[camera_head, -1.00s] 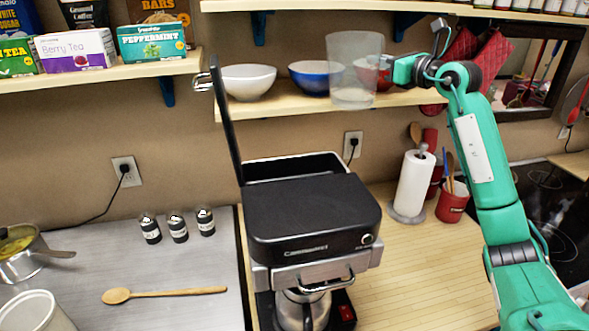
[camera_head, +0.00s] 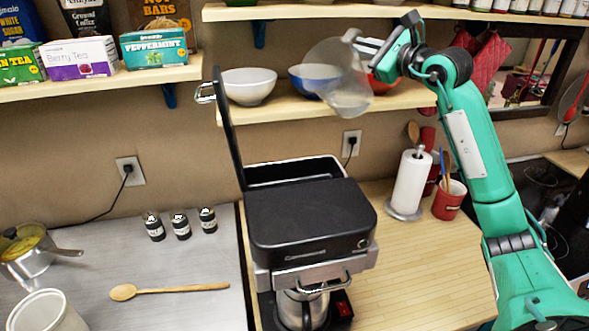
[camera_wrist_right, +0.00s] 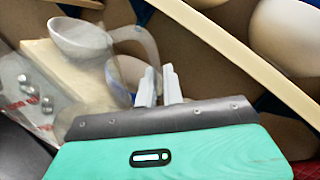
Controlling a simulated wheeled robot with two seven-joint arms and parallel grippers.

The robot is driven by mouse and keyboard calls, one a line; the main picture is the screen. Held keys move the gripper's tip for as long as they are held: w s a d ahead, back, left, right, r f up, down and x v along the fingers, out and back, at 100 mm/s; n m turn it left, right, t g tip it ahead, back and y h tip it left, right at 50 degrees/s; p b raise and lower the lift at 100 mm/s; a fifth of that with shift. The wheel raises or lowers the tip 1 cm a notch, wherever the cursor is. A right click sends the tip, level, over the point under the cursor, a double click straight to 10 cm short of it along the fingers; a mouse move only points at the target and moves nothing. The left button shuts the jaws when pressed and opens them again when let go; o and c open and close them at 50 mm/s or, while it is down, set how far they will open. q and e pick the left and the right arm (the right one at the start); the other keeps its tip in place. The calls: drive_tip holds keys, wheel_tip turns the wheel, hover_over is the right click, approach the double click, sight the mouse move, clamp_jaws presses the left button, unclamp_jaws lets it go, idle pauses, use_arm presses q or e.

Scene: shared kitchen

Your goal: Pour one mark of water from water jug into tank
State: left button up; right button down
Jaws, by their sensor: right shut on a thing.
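The clear water jug (camera_head: 341,80) is in the air in front of the middle shelf, tilted with its top toward the left. My right gripper (camera_head: 368,46) is shut on its handle. In the right wrist view the jug (camera_wrist_right: 85,60) shows beyond the fingers (camera_wrist_right: 158,85), which close at its handle. The water level inside is hard to make out. The coffee machine (camera_head: 310,220) stands below and left of the jug. Its lid (camera_head: 228,130) stands up and its open tank (camera_head: 292,172) is at the back. The jug is above and right of the tank, apart from it. My left gripper is not in view.
Bowls, white (camera_head: 249,85) and blue (camera_head: 308,78), sit on the shelf (camera_head: 275,112) close behind the jug. A paper towel roll (camera_head: 411,183) and a red utensil cup (camera_head: 449,200) stand to the right. Three small shakers (camera_head: 181,226) stand left of the machine.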

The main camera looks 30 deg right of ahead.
sight(351, 49)
drive_tip(key=a+r+n+p, duration=0.1)
drive_tip(key=n+p, duration=0.1)
drive_tip(key=shift+s+a+r+n, duration=0.25)
drive_tip(key=shift+a+r+n, duration=0.05)
drive_tip(key=shift+a+r, duration=0.1)
drive_tip(key=shift+a+f, duration=0.25)
drive_tip(key=shift+f, duration=0.2)
drive_tip(key=shift+s+a+f+n, duration=0.2)
drive_tip(key=shift+a+n, duration=0.25)
drive_tip(key=shift+n, duration=0.35)
drive_tip(key=shift+a+r+n, duration=0.1)
drive_tip(key=shift+a+n, duration=0.2)
drive_tip(key=shift+s+a+r+n+p, duration=0.2)
drive_tip(key=shift+a+n+p, duration=0.35)
drive_tip(key=shift+p, duration=0.2)
drive_tip(key=shift+a+f, duration=0.3)
drive_tip(key=shift+s+a+f+n+b, duration=0.2)
drive_tip(key=shift+a+n+b, duration=0.35)
drive_tip(key=shift+a+b, duration=0.2)
drive_tip(key=shift+d, duration=0.1)
